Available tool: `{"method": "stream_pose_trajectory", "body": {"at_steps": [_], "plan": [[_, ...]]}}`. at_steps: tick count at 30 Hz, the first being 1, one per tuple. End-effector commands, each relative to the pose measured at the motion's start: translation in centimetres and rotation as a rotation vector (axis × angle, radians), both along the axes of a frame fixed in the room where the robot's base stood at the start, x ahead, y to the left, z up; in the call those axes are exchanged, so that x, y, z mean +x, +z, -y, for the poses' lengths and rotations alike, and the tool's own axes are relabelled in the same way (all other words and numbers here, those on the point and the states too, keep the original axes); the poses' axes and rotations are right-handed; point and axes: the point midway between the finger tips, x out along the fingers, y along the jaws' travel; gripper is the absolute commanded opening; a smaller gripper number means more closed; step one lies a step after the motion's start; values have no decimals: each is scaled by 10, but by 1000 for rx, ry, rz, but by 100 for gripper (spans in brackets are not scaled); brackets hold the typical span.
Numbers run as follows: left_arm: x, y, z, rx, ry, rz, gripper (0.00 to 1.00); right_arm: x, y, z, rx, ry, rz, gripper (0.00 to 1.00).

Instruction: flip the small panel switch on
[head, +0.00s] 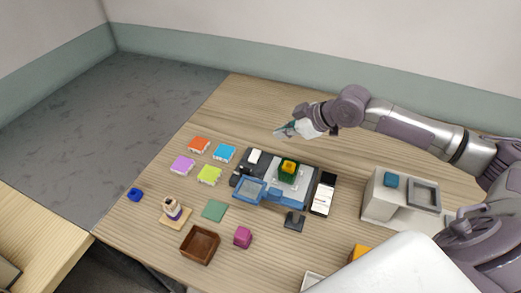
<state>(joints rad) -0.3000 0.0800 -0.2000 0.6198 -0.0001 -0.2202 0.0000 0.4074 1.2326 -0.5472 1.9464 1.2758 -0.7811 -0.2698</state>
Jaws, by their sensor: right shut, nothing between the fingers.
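A dark panel-like device (262,171) with a blue front part (249,190) lies near the middle of the wooden table. Small dark parts (237,177) sit at its left end, and a white piece (254,156) is near its upper left corner. I cannot tell which part is the small switch or how it is set. My right gripper (280,132) is shut and empty, above the table beyond the device and apart from it. Its fingertips point left. My left gripper is not in view.
A green block with a yellow top (289,166) stands on the device. Coloured tiles (199,145), a brown tray (187,254) and a magenta block (243,237) lie left and in front. A grey-white box (376,208) stands right. The table's far left part is clear.

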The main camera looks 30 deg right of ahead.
Motion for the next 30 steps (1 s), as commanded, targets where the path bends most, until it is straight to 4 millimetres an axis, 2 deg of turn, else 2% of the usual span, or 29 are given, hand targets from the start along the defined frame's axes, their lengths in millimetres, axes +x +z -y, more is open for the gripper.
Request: {"method": "stream_pose_trajectory", "body": {"at_steps": [8, 20, 24, 30], "plan": [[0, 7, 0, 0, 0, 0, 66, 13, -14, -10, 6, 0, -1, 0], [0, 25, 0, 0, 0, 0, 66, 63, -72, -41, 2, -1, -2, 0], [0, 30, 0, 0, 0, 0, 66, 63, -95, -36, 0, -2, -4, 0], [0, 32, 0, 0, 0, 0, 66, 65, -109, -34, 1, -1, 0, 0]]}}
